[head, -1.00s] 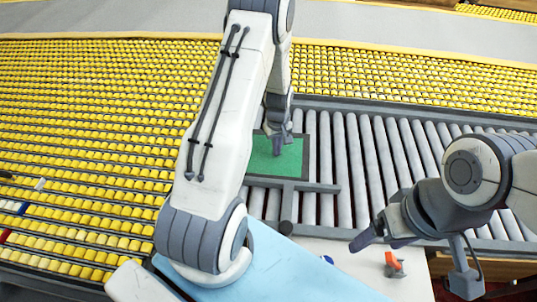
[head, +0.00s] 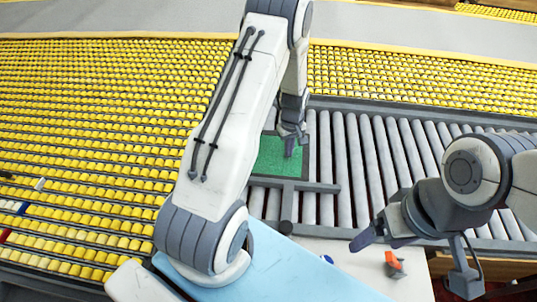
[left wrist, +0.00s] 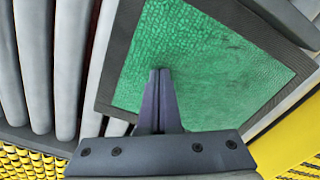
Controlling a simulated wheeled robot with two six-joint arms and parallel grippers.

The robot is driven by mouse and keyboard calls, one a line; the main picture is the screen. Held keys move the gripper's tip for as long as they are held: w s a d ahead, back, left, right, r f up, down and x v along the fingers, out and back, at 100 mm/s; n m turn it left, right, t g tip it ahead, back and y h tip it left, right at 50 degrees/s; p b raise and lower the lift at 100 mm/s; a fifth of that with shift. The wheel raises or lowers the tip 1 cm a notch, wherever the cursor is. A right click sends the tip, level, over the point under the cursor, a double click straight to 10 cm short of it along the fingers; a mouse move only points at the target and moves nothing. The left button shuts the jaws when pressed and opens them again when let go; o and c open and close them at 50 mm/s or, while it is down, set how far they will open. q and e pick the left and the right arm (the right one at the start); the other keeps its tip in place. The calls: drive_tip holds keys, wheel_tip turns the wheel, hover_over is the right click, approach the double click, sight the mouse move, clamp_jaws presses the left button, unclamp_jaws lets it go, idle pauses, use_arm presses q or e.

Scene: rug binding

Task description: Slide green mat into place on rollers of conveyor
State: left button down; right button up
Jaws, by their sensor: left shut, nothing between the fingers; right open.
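The green mat (head: 270,163) lies flat on the grey conveyor rollers with a dark border around it. My left arm hides its left part in the head view. My right gripper (head: 375,240) is open and empty, above the conveyor's near edge.
The conveyor's bare rollers (head: 375,165) extend right of the mat. A grey T-shaped bar (head: 315,187) lies along the mat's near side. An orange object (head: 394,263) sits on the white surface in front. Yellow roller beds (head: 90,120) spread to the left and behind.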

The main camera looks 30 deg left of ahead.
use_arm(q)
drive_tip(key=shift+w+d, duration=0.25)
drive_tip(key=shift+d, duration=0.35)
wheel_tip(320, 180, up, 7)
drive_tip(key=p, duration=0.5)
idle(0.3)
